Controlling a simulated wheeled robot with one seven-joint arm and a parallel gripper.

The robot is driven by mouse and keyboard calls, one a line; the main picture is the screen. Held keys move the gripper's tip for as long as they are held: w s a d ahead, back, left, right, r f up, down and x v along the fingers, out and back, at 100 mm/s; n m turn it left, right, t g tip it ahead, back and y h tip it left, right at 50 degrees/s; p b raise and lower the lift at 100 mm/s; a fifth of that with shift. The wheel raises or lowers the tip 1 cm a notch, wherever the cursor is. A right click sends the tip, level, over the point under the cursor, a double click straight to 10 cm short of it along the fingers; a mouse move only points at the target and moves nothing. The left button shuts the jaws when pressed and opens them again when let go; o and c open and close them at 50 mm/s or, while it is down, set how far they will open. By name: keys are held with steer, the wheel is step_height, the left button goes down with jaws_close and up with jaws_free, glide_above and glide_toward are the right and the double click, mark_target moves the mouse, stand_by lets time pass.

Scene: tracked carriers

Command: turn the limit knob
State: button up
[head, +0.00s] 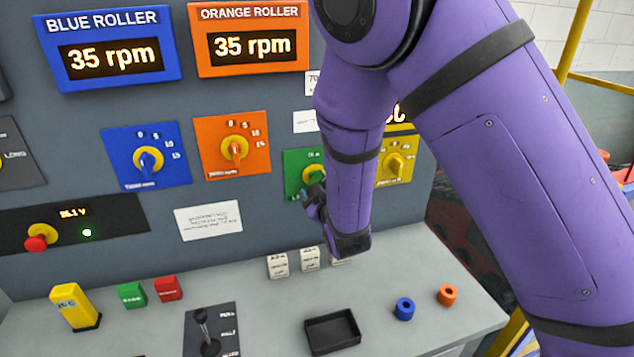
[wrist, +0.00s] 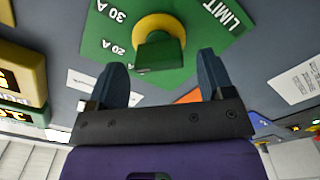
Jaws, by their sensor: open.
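The limit knob (wrist: 160,52) is a green handle on a yellow collar, mounted on a green plate (wrist: 95,38) marked LIMIT, 20 A and 30 A. The lettering is upside down in the wrist view. In the head view the limit knob (head: 314,172) is partly covered by my arm. My gripper (wrist: 161,62) is open and empty, its two dark blue fingers spread left and right of the knob handle. I see no contact. Whether the fingertips reach past the handle's end I cannot tell. In the head view my gripper (head: 308,193) is at the plate's lower edge.
A blue knob (head: 148,160), an orange-plate knob (head: 236,149) and a yellow knob (head: 394,166) sit on the same panel. Below, the grey desk holds a lever (head: 206,335), a black tray (head: 332,331), small blocks and two rings. The desk front is partly free.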

steer(key=v, duration=0.9)
steer(key=shift+w+r, duration=0.1)
steer(key=s+d+r+m+g+h, duration=0.2)
steer(key=d+r+m+g, duration=0.55)
steer(key=d+r, duration=0.65)
steer(key=s+d+r+m+g+h, duration=0.1)
steer(key=s+d+r, duration=0.1)
steer(key=s+d, duration=0.2)
steer(key=s+d+r+m+g+h, duration=0.1)
steer(key=s+d, duration=0.3)
steer(key=s, duration=0.7)
steer(key=s+d+r+m+g+h, duration=0.1)
steer(key=s+d+r+m+g, duration=0.1)
steer(key=s+d+r, duration=0.2)
steer(key=s, duration=0.3)
steer(key=shift+s+d+m+g, duration=0.25)
steer(key=shift+d+m+g, duration=0.05)
steer(key=shift+m+g, duration=0.05)
stand_by(0.7)
